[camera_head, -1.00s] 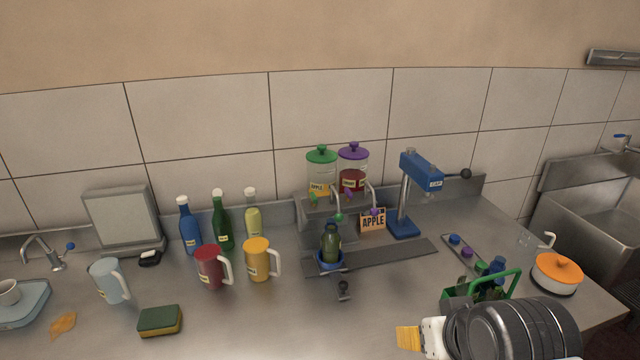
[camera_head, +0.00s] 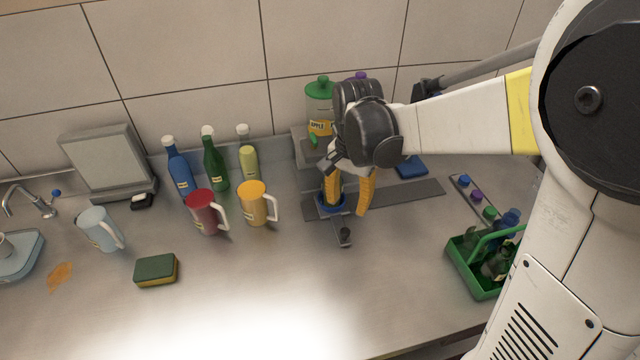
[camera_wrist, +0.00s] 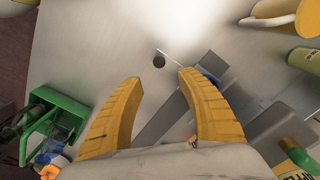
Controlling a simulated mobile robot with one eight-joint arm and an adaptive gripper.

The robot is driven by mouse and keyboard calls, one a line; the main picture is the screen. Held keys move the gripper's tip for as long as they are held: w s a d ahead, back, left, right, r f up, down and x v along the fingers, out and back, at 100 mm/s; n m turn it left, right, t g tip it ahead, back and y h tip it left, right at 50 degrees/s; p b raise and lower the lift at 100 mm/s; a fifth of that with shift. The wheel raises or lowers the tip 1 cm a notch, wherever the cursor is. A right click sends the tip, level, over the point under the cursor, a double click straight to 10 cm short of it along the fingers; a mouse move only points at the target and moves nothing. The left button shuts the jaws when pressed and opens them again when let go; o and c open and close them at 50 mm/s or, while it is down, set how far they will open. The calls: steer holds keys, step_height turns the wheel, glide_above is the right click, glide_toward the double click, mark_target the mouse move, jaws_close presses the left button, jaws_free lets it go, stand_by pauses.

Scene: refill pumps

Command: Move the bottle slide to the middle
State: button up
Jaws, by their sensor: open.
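The bottle slide is a blue ring holder (camera_head: 325,210) near the left end of a flat dark rail (camera_head: 412,195), with a rod and black knob (camera_head: 345,236) toward the front. In the wrist view the black knob (camera_wrist: 159,60) shows just beyond the open fingertips (camera_wrist: 158,80), and the blue ring is partly behind the right finger. Contact cannot be told.
A red mug (camera_head: 203,212) and a yellow mug (camera_head: 253,204) stand left of the slide. The green-lidded apple dispenser (camera_head: 319,95) stands behind. A green bottle carrier (camera_head: 478,275) is at right.

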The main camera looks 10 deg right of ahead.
mark_target(345, 231)
step_height(345, 231, down, 11)
steer(key=b, duration=0.4)
steer(key=shift+s+r, duration=0.1)
jaws_close()
